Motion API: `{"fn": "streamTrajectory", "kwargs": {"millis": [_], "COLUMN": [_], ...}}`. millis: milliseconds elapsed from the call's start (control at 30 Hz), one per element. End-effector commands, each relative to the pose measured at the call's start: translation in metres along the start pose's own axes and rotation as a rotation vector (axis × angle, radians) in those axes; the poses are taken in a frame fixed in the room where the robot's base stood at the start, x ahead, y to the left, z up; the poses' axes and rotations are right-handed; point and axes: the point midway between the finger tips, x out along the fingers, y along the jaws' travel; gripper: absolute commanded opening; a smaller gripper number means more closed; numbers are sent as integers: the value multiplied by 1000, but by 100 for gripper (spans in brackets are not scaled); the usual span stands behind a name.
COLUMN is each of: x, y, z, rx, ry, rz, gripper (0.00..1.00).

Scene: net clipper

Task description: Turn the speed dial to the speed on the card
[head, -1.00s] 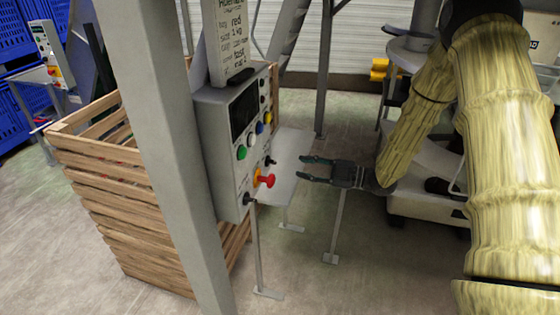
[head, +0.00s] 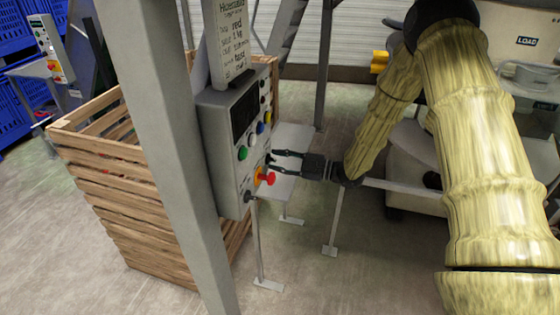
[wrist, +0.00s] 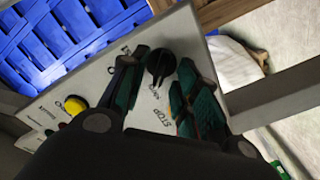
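The grey control box (head: 212,130) stands at the left of centre in the head view. A white card (head: 232,45) stands on top of it; its lower lines seem to read red, 1 kg and fast. In the wrist view a black dial knob (wrist: 161,63) sits on the panel, with small lettering beside it, including STOP. My gripper (head: 273,160) is at the box's right side. The wrist view shows my gripper (wrist: 160,75) open, one finger on each side of the knob. I cannot tell whether the fingers touch it. The dial's exact setting is unclear.
A red push knob (head: 268,179) sticks out just below my gripper. Green, white, blue and yellow buttons sit higher on the panel. A grey post (head: 165,120) and a wooden crate (head: 120,190) stand left. A white machine (head: 410,180) stands right.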

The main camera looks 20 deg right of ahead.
Motion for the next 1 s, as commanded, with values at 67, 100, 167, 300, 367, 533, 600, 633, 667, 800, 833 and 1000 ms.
{"fn": "streamTrajectory", "kwargs": {"millis": [67,100,167,300,367,533,600,633,667,800,833,1000], "x": [0,0,0,0,-1,-1,-1,-1,-1,-1,-1,-1], "y": [0,0,0,0,0,0,0,0,0,1,1,2], "z": [0,0,0,0,0,0,0,0,1,1,1,2], "rx": [0,0,0,0,1,24,45,58,71,159,183,335], "ry": [0,0,0,0,0,0,0,0,0,0,0,-1], "rz": [0,0,0,0,0,1,1,1,1,1,1,1], "gripper": [17,9,0,0,0,0,0,0,0,0,0,0]}}
